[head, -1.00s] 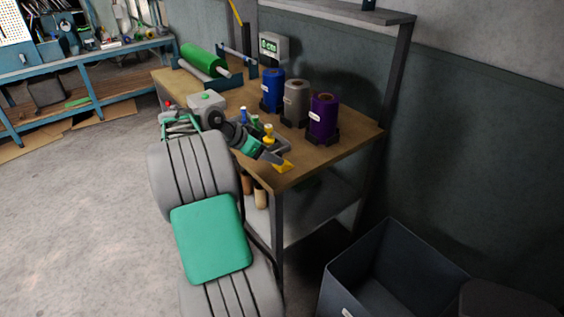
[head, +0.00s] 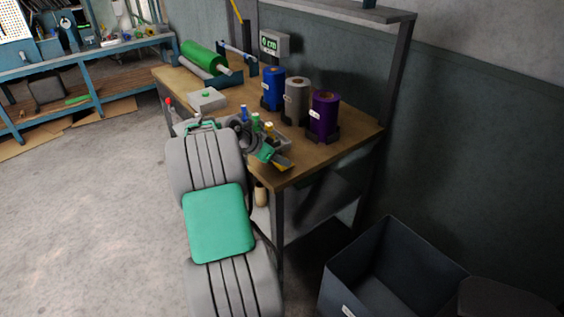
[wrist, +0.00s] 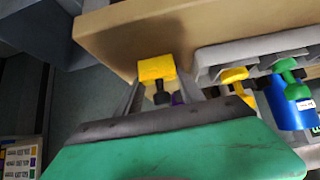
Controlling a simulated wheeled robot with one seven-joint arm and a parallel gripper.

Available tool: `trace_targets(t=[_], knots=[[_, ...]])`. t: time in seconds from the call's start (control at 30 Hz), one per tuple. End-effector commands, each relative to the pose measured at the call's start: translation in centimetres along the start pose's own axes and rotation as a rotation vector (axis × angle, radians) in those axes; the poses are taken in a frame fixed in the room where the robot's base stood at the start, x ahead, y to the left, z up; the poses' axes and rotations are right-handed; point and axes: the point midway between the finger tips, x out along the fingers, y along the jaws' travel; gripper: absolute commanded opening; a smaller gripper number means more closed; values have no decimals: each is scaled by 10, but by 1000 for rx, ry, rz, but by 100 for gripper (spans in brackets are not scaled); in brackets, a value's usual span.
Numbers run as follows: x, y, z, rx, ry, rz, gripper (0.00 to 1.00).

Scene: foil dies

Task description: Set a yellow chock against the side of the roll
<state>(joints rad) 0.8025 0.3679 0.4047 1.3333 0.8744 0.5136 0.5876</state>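A yellow block (head: 285,167), which I take for the chock, is at the near corner of the wooden table. In the wrist view the yellow block (wrist: 156,68) shows with a dark part below it. My gripper (head: 281,160) is at the block, partly covering it. In the wrist view its two grey fingers are spread, one on each side of the block; whether they touch it I cannot tell. A green roll (head: 203,57) lies on its side at the table's far left. Blue (head: 272,90), grey (head: 297,100) and purple (head: 323,118) rolls stand upright in dark holders.
Small blue, green and yellow-topped pieces (head: 255,122) stand in a grey rack beside my gripper. A grey box with a green button (head: 206,99) and a display (head: 274,43) are farther back. A dark open bin (head: 340,285) stands on the floor at right.

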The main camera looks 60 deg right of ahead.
Motion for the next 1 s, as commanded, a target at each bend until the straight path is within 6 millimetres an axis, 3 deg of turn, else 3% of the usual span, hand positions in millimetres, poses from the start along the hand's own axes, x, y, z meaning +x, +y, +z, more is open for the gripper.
trace_targets(t=[0.5,0.77,1.0], knots=[[0,0,0,0,0,0,1],[-2,0,-2,1,1,-1,0],[-24,-1,-24,3,3,-3,0]])
